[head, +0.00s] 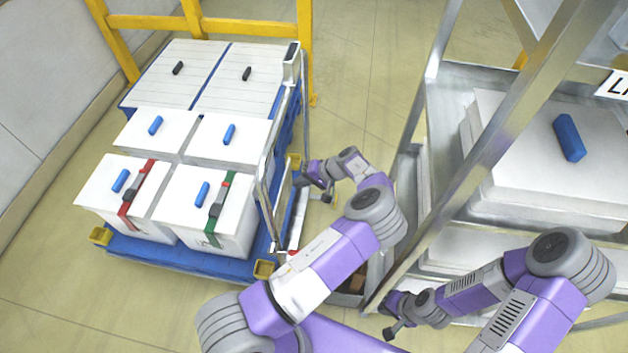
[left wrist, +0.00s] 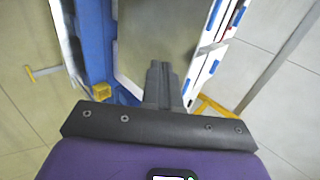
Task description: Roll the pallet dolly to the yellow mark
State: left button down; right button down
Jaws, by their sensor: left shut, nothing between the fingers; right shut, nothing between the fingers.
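The pallet dolly (head: 140,247) is a blue platform with yellow corner pieces at the left of the head view. It carries several white boxes with blue or black handles, one with a red strap and one with a green strap. An upright metal push frame (head: 268,195) stands at its right side. My left gripper (head: 303,182) is shut and empty beside this frame; I cannot tell if it touches. In the left wrist view its fingers (left wrist: 162,75) are together before a greyish panel. My right gripper (head: 388,332) is shut and empty, low by the rack. I cannot identify the yellow mark.
A yellow rail barrier (head: 255,27) stands behind the dolly, and a wall runs along the left. A metal rack (head: 485,150) with white boxes stands close on the right. Floor is clear in front of the dolly and in the gap toward the back.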

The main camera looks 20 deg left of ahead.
pick_arm(q)
jog(key=shift+s+a, duration=0.25)
jog(key=shift+a, duration=0.9)
jog(key=shift+r, duration=0.1)
